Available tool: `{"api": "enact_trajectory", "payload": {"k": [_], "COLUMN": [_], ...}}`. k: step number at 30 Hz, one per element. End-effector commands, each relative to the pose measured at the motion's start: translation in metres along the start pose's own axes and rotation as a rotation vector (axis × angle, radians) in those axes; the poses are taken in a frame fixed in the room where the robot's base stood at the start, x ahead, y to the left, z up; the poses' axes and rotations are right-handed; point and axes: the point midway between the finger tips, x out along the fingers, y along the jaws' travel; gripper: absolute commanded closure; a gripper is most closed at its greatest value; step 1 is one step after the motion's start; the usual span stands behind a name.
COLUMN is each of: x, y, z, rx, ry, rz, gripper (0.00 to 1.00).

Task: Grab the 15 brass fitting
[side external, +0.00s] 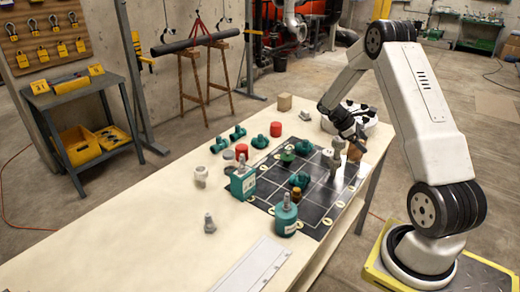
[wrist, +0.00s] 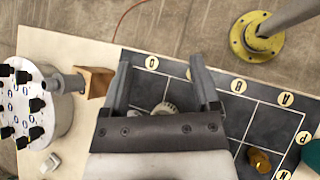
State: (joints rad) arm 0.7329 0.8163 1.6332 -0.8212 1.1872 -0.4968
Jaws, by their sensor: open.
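A small brass fitting (side external: 296,194) stands on the dark gridded mat (side external: 265,190), near its front corner. It also shows at the lower right of the wrist view (wrist: 260,160), well to the right of my gripper. My gripper (wrist: 160,62) is open, with its two fingers spread above the mat. A pale fitting (wrist: 166,107) lies between and below the jaws, partly hidden by the gripper body. In the side view, my gripper (side external: 348,133) is over the far right part of the mat. No number is legible on the brass fitting.
A teal container (side external: 286,218) stands close to the brass fitting. A teal fitting (side external: 299,180) sits behind it. The table's near left part is mostly clear.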

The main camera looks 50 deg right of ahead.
Motion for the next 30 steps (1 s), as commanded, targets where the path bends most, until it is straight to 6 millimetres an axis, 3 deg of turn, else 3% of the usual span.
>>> {"api": "enact_trajectory", "payload": {"k": [8,15,24,30], "x": [0.011,0.000,-0.032,-0.060], "y": [-0.060,-0.104,-0.139,-0.147], "z": [-0.001,-0.008,-0.021,-0.028], "rx": [0.331,0.610,0.935,1.127], "ry": [0.075,0.091,0.051,-0.011], "rz": [-0.370,-0.702,-1.136,-1.438], "gripper": [0.21,0.21,0.21,0.21]}}
